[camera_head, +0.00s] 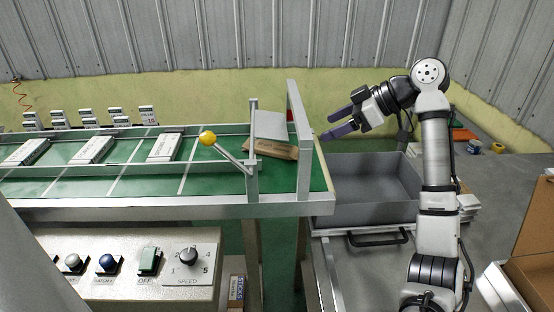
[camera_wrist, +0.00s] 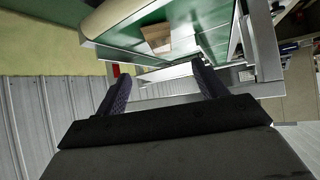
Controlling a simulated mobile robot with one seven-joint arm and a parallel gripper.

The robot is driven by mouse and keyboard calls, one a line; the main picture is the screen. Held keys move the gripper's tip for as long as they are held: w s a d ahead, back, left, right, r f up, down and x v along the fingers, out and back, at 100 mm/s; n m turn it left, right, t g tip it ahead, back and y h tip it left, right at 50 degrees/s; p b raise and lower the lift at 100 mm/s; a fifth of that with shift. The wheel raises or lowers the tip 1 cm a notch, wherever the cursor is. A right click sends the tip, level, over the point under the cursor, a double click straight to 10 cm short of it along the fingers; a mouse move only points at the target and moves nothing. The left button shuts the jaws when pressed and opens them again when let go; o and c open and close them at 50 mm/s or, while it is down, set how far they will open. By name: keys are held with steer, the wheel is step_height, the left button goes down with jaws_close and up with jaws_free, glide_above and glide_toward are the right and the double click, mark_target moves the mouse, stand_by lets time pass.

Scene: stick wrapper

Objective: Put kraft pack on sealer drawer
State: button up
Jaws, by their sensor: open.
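The kraft pack (camera_head: 271,149) is a brown packet lying at the right end of the green conveyor, behind the metal end frame that partly hides it. In the wrist view the kraft pack (camera_wrist: 157,38) shows beyond the fingers, on the green belt. The sealer drawer (camera_head: 372,190) seems to be the grey open bin to the right of the conveyor, with a black handle on its front; it looks empty. My gripper (camera_head: 337,123) is open and empty, just right of the conveyor's end and above the drawer's back left. Its dark fingers also show in the wrist view (camera_wrist: 160,88).
Several white packs (camera_head: 92,149) lie on the belt to the left. A metal end frame (camera_head: 299,140) and a yellow-knobbed lever (camera_head: 208,138) stand near the kraft pack. A control panel (camera_head: 130,262) is in front. A cardboard box (camera_head: 520,265) stands at the lower right.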

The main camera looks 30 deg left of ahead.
mark_target(286, 148)
steer(key=shift+t+h, duration=0.3)
steer(key=shift+h, duration=0.3)
steer(key=x, duration=0.8)
steer(key=a+r+x, duration=0.1)
steer(key=x, duration=0.3)
steer(key=shift+s+a+f+p, duration=0.15)
steer(key=shift+s+f+p, duration=0.1)
steer(key=shift+s+p, duration=0.05)
steer(key=c, duration=1.1)
steer(key=shift+r+p, duration=0.2)
steer(key=shift+p, duration=0.1)
